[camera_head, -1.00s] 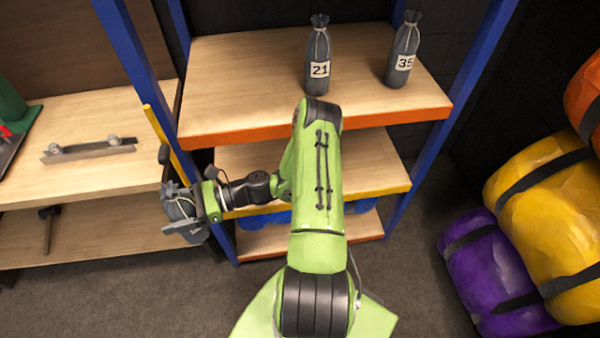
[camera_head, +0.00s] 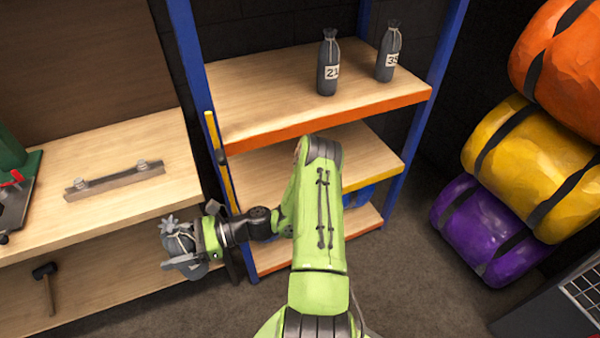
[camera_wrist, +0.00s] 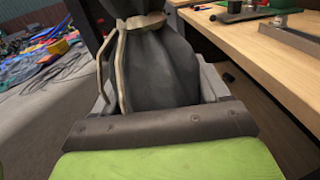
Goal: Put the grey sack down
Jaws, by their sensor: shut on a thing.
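The grey sack (camera_head: 178,240) is a small dark grey bag tied at the neck with a pale cord. My gripper (camera_head: 184,260) is shut on it and holds it upright in the air, in front of the wooden workbench on the left. In the wrist view the sack (camera_wrist: 160,70) fills the space between the jaws, and its cord hangs down the left side. The sack's underside is hidden by my gripper.
The workbench (camera_head: 110,215) has a metal bar (camera_head: 115,180) on top and a hammer (camera_head: 45,285) on its lower shelf. The shelf rack's top board (camera_head: 270,105) holds bottle-shaped sacks marked 21 (camera_head: 328,65) and 35 (camera_head: 389,52). Rolled bundles (camera_head: 490,230) stand at the right.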

